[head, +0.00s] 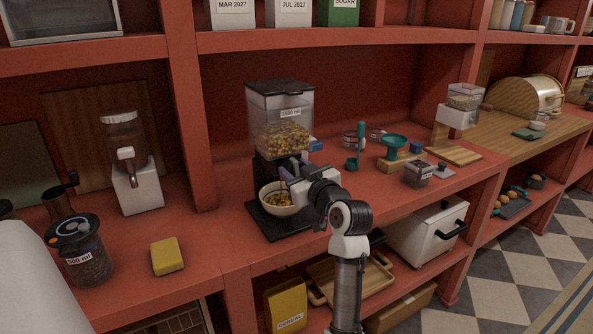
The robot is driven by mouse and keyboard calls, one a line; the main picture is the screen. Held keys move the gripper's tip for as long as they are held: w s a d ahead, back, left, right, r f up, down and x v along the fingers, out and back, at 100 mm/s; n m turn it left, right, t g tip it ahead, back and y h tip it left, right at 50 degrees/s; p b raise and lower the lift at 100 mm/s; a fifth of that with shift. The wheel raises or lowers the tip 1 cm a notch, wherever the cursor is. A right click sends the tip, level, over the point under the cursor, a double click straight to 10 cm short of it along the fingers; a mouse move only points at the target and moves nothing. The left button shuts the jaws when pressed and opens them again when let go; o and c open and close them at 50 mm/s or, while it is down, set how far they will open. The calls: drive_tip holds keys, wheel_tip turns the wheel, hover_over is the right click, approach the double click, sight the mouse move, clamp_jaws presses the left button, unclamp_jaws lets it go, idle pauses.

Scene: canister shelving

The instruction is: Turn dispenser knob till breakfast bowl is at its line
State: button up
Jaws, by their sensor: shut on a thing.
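The dispenser (283,105) is a clear bin with a dark lid, a label reading 1500 ml and golden cereal in its lower part. It stands on a dark base on the red shelf. The white breakfast bowl (268,202) sits on that base under the outlet, with golden cereal inside. Its line cannot be made out. My gripper (291,176) is at the front of the dispenser, just above the bowl, shut on the dispenser knob. The knob is mostly hidden behind my gripper and wrist, which also cover the bowl's right side.
A second dispenser (128,165), a 500 ml jar (80,255) and a yellow block (167,256) stand at left. A teal scoop (355,155) and a small clear canister (417,175) stand at right. A yellow cereal box (286,304) is below.

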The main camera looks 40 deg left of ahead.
drive_tip(key=m+p, duration=0.1)
drive_tip(key=m, duration=0.3)
drive_tip(key=shift+m, duration=0.4)
drive_tip(key=o, duration=1)
drive_tip(key=shift+c, duration=0.2)
drive_tip(key=b+v, duration=0.4)
drive_tip(key=v, duration=0.9)
drive_tip(key=shift+d, duration=0.4)
drive_tip(key=shift+s, duration=0.15)
